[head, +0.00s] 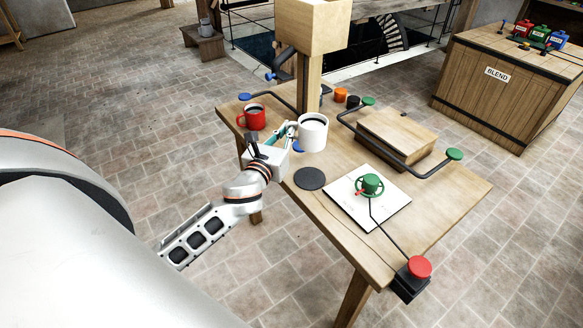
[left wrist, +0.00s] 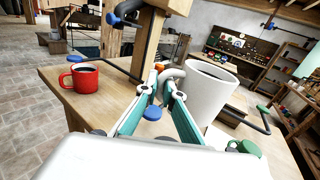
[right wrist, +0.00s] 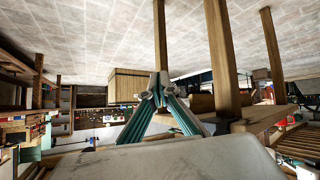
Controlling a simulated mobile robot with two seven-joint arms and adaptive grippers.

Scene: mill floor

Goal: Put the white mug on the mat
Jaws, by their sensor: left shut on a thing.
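The white mug (head: 313,132) is upright over the wooden table, beside the post; it shows large in the left wrist view (left wrist: 211,95). My left gripper (head: 287,133) reaches in from the left, and its fingers (left wrist: 163,78) are shut on the mug's handle. I cannot tell whether the mug's base touches the table. The mat, a dark round disc (head: 310,179), lies bare on the table, nearer than the mug. My right gripper shows only in the right wrist view (right wrist: 157,92); its fingertips are together with nothing visible between them.
A red mug (head: 251,117) stands left of the white mug. Blue knobs are near the gripper and post (head: 306,80). A bent bar with green knobs (head: 453,154), a wooden block (head: 396,138), and a green valve (head: 370,184) on a white sheet are to the right.

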